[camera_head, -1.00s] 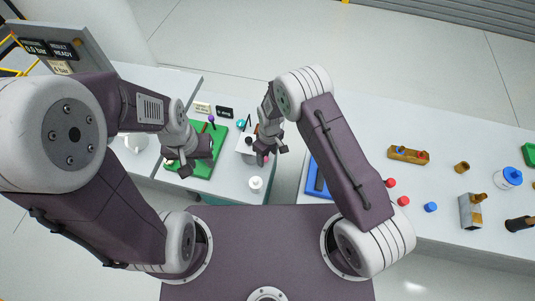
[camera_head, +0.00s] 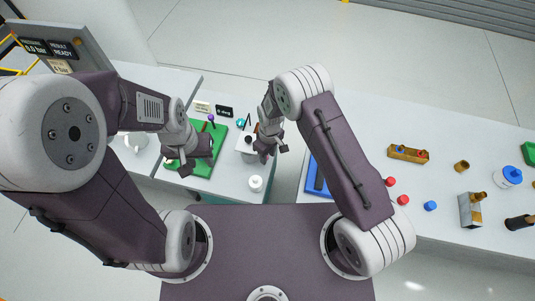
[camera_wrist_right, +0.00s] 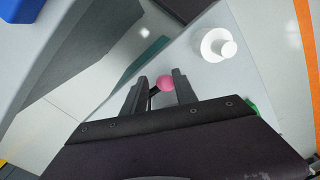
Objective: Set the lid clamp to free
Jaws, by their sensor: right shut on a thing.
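A pink ball knob (camera_wrist_right: 165,83) sits between the fingers of my right gripper (camera_wrist_right: 160,88) in the right wrist view. A short dark rod shows beside it, and the fingers are shut on the knob. I cannot tell for sure that it is the lid clamp's handle. In the head view my right gripper (camera_head: 265,154) is low over the middle table, beside a pale box (camera_head: 245,146) with a dark knob, and it hides the pink knob. My left gripper (camera_head: 186,167) is over the green board (camera_head: 205,168); its jaw opening is not clear.
A white lidded pot (camera_head: 255,183) stands near the table's front edge; it also shows in the right wrist view (camera_wrist_right: 216,44). A purple knob (camera_head: 211,118) and teal knob (camera_head: 240,123) stand further back. A blue tray (camera_head: 315,178) is right of the gap between tables.

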